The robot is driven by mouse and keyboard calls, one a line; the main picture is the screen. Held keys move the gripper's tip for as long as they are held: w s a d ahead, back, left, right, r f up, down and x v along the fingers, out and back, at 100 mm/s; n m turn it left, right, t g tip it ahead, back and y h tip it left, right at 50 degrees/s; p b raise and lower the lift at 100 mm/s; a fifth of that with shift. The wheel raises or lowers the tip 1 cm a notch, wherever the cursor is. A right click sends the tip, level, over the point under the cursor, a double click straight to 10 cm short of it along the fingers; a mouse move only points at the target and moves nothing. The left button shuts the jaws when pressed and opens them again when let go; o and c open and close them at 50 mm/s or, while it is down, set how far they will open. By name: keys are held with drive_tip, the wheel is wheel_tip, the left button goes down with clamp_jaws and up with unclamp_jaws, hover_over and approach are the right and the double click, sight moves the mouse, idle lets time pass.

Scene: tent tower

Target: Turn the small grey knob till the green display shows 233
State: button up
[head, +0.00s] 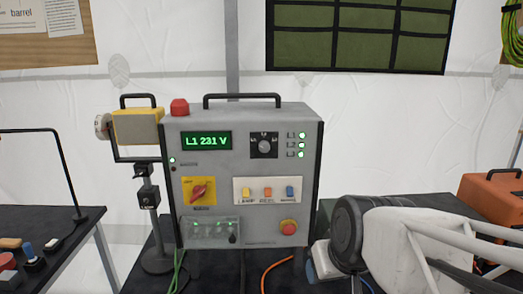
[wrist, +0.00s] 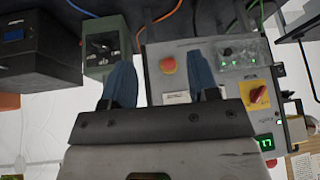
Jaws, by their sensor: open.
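The small grey knob (head: 265,147) sits on a black plate at the upper right of the grey control box (head: 220,170) in the head view. Labels stand around it, and several small green-lit lamps are to its right. The green display (head: 206,140) to its left reads "L1 231 V". My gripper (wrist: 162,68) shows two blue fingers spread apart with nothing between them. In the head view my arm is at the lower right, apart from the knob. In the wrist view the box appears turned over, the display (wrist: 266,143) is partly cut off by my gripper, and the grey knob is not visible.
An orange case (head: 490,195) lies at right.

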drive_tip(key=w+a+r+n+t+y, duration=0.2)
drive_tip(key=w+a+r+t, duration=0.45)
drive_tip(key=w, duration=0.25)
drive_tip(key=t+h, duration=0.3)
drive_tip(key=t, duration=0.3)
approach(264, 148)
drive_tip(key=shift+w, duration=0.5)
drive_tip(key=shift+w, duration=0.1)
drive_tip(key=shift+w, duration=3.8)
drive_tip(key=c, duration=0.9)
